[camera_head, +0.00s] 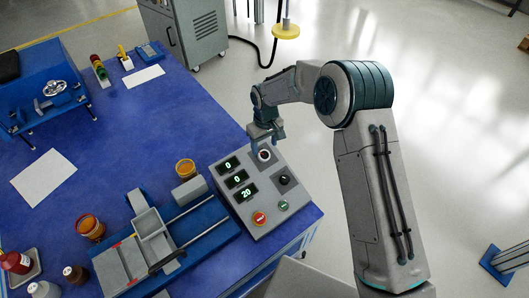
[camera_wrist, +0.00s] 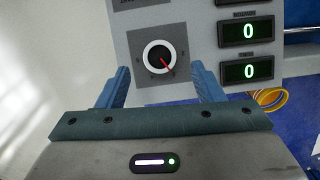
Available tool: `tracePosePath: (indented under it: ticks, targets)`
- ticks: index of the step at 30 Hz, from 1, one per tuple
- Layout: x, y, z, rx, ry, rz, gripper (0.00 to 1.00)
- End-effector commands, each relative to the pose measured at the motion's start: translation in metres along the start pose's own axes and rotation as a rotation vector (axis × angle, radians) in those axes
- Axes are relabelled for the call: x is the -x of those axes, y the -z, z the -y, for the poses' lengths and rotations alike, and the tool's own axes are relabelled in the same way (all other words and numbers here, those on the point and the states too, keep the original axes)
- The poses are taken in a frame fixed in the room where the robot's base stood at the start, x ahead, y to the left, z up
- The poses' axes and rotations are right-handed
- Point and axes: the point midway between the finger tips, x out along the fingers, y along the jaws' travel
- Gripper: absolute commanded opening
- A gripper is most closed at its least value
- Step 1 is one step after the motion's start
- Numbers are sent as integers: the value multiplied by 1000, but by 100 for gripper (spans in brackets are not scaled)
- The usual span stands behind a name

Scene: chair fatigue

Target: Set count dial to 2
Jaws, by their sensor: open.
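A grey control box (camera_head: 268,193) on the blue table carries two dials. The upper dial (camera_head: 264,155) has a white ring and a dark knob. In the wrist view this dial (camera_wrist: 159,57) sits on a dark square plate, its red pointer aimed to the lower right; the marks around it are too small to read. The second dial (camera_head: 284,180) is black. My gripper (camera_head: 265,146) is over the upper dial. In the wrist view my gripper (camera_wrist: 160,72) is open, its blue fingers on either side just below the dial, with nothing held; contact cannot be told.
Displays on the box read 0 (camera_head: 228,165), 0 (camera_head: 236,179) and 20 (camera_head: 246,193). A red button (camera_head: 259,218) and green button (camera_head: 283,205) sit lower. A grey-and-blue slide fixture (camera_head: 140,253) and an orange-brown cup (camera_head: 185,168) stand left of the box.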

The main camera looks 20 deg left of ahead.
Motion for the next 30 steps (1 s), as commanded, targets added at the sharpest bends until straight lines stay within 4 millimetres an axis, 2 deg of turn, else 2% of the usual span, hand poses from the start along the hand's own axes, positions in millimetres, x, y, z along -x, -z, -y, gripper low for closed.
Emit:
tracePosePath:
  ticks: [3,7,19,20,24,25,30]
  targets:
    - [-22,-1,0,0,0,2,61]
    - [-37,0,-1,-1,0,2,61]
    - [-44,0,-1,-1,-1,-1,61]
    - [-44,0,-1,-1,-1,-1,58]
    - [-44,0,-1,-1,-1,-1,19]
    - [-44,0,-1,-1,-1,-1,16]
    - [-44,0,-1,2,-2,-1,16]
